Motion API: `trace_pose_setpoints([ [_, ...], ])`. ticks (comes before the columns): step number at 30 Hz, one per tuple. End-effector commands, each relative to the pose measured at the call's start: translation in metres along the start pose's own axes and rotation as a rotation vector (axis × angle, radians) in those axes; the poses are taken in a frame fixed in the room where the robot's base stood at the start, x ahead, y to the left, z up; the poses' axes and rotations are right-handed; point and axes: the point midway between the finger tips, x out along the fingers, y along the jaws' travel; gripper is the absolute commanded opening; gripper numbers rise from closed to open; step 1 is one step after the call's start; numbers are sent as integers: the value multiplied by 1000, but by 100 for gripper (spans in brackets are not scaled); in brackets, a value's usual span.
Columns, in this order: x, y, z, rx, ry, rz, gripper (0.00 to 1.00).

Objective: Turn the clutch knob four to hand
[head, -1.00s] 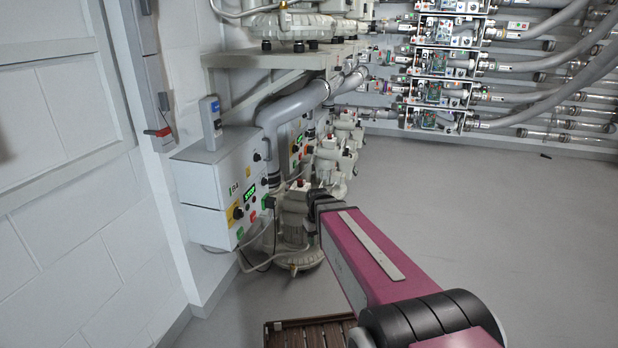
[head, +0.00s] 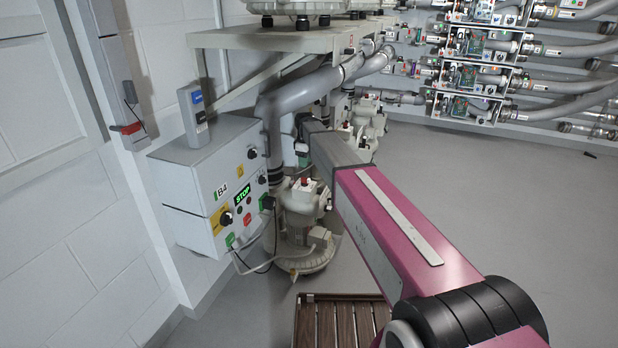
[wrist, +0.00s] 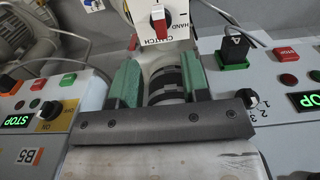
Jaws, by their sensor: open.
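In the wrist view a white clutch box (wrist: 172,45) shows a red-and-white knob (wrist: 158,18), with the words HAND and CLUTCH upside down beside it. No number is readable on it. My gripper (wrist: 160,62) has two green fingers spread apart, with nothing held between them. The knob is beyond the fingertips, roughly in line with the gap, and looks apart from them. In the head view my gripper (head: 301,140) is near the side of the B4 panel, partly hidden by my arm. A blower with a red-topped white box (head: 305,184) stands below it; I cannot tell whether this is the same knob.
The B4 control box (head: 215,195) with a green STOP display is on the left wall. In the wrist view, panel B5 (wrist: 28,155) lies at left and another panel (wrist: 285,70) at right. A slatted wooden platform (head: 340,325) is on the floor.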

Motion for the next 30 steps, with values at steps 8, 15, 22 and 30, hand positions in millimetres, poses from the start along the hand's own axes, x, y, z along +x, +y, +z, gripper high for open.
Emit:
trace_pose_setpoints([
  [8,50,0,0,2,-1,-2,43],
  [15,82,0,1,3,0,0,43],
  [22,93,0,1,3,0,0,43],
  [30,93,0,1,3,0,0,30],
])
